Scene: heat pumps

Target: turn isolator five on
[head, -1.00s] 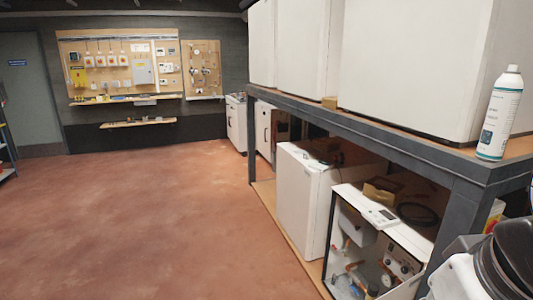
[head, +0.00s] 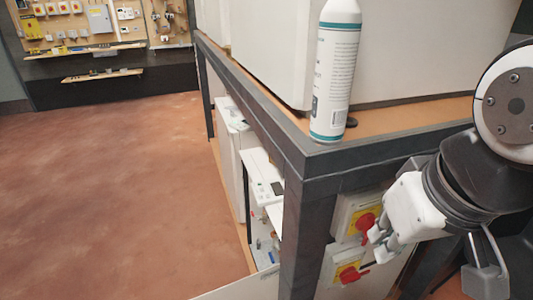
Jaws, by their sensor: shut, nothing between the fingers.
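Two grey isolator boxes with yellow plates and red rotary handles are at the lower right, behind the bench's dark post. The upper isolator (head: 346,217) has its red handle close to my gripper's fingers. The lower isolator (head: 343,272) has a red handle that points to the right. I cannot read a number on either box, so I cannot tell which is isolator five. My gripper (head: 379,241) is shut and empty, right beside the upper red handle. I cannot tell whether it touches the handle. Part of the upper box is hidden by the fingers.
A dark steel bench frame (head: 300,165) with a corner post stands left of the isolators. A white spray can (head: 335,70) stands on its top corner, near large white units (head: 265,45). Wall boards (head: 85,25) hang at the far left. The red floor on the left is clear.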

